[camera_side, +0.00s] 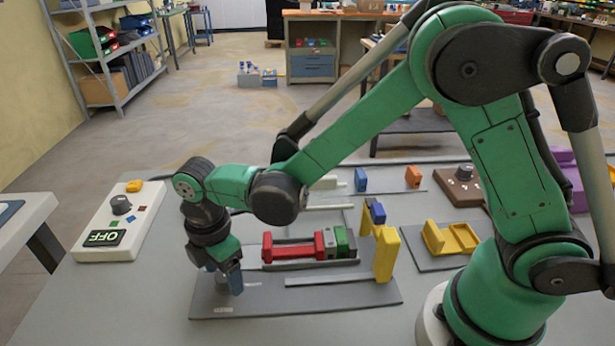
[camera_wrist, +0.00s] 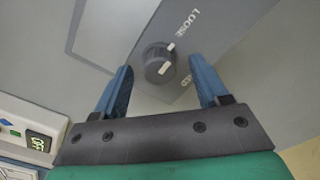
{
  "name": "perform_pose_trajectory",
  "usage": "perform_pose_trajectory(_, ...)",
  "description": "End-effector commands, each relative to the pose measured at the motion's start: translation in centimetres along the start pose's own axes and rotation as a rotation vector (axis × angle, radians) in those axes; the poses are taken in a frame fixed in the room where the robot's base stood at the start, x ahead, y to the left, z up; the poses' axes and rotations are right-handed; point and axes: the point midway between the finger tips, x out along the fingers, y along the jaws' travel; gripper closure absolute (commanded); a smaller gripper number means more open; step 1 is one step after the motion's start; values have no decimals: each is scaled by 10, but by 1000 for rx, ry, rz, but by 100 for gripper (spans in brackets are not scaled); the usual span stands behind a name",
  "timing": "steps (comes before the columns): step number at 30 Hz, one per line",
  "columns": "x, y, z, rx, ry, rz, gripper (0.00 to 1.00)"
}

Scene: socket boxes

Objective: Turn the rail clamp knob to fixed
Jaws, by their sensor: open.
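The rail clamp knob (camera_wrist: 158,58) is dark grey and round with a white mark on it, on a grey plate (camera_wrist: 225,68). "LOOSE" is printed to its upper right; the other label, ending in "ED", is partly hidden by a finger. I cannot tell for sure which label the knob's mark faces. My gripper (camera_wrist: 162,86) is open, with one blue finger on each side of the knob and gaps visible. In the side view my gripper (camera_side: 225,279) points down over the front left of the plate (camera_side: 300,301), and the knob there is mostly hidden by the fingers.
Behind the plate's front edge, a red piece (camera_side: 293,246) and a green block (camera_side: 345,241) sit on a rail. A yellow bracket (camera_side: 386,253) stands at the right. A white box (camera_side: 92,222) with a knob and an "OFF" display lies at the left.

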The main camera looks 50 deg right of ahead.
Motion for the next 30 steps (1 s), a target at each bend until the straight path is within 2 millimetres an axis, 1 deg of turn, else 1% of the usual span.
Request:
perform_pose_trajectory(3,7,0,0,1,0,0,33)
perform_pose_trajectory(10,8,0,0,2,0,1,33)
perform_pose_trajectory(11,8,0,0,2,0,1,36)
perform_pose_trajectory(12,8,0,0,2,0,1,47)
perform_pose_trajectory(14,8,0,0,2,0,1,64)
perform_pose_trajectory(15,8,0,0,2,0,1,76)
perform_pose_trajectory(18,8,0,0,2,0,1,100)
perform_pose_trajectory(25,7,0,0,11,0,0,100)
perform_pose_trajectory(30,7,0,0,59,0,0,100)
